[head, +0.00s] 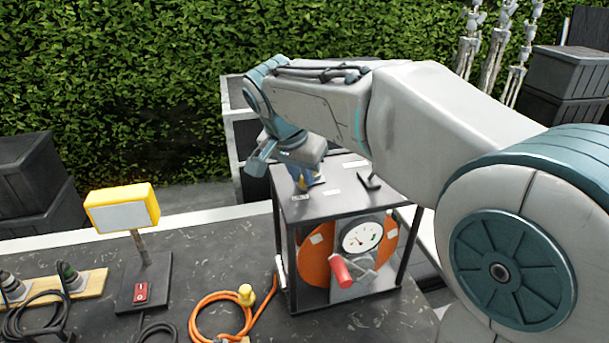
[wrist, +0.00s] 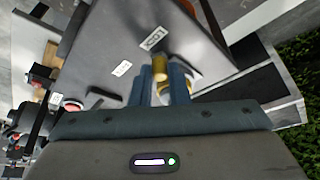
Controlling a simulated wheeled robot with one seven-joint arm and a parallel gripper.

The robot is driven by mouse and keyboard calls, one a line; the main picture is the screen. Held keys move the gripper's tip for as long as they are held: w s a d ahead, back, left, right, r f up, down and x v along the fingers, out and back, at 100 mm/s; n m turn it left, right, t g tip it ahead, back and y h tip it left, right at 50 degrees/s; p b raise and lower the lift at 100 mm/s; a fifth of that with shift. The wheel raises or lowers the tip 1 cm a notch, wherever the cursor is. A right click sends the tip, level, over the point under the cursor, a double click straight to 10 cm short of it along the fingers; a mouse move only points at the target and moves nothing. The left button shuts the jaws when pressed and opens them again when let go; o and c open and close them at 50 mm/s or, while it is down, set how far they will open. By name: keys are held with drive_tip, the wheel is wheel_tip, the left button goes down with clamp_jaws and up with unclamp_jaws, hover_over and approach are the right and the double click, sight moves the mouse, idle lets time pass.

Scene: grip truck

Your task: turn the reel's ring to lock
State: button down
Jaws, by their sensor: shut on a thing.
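The reel (head: 316,257) is an orange drum inside a black frame, with a round dial and a red crank grip (head: 341,271) on its front. My gripper (head: 303,183) reaches down to the frame's flat top (head: 345,202). In the wrist view, my gripper (wrist: 170,84) is shut on a small brass-yellow piece (wrist: 160,68), which appears to be the ring. The fingers hide much of it, so its turn angle cannot be told. A white label (wrist: 153,41), seemingly reading LOCK, lies just beyond it; another white label (wrist: 122,68) is to its left.
A black lever (head: 370,181) stands on the frame's top, right of my gripper. An orange cable with a yellow plug (head: 245,295) lies left of the reel. A yellow lamp (head: 122,208) stands farther left. Grey crates are behind the frame, before a hedge.

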idle(0.3)
drive_tip(key=c, duration=1.4)
unclamp_jaws()
drive_tip(key=shift+a, duration=0.1)
drive_tip(key=v, duration=1.3)
drive_tip(key=shift+s+a+r, duration=0.1)
drive_tip(key=shift+s+r, duration=0.05)
drive_tip(key=shift+r, duration=0.25)
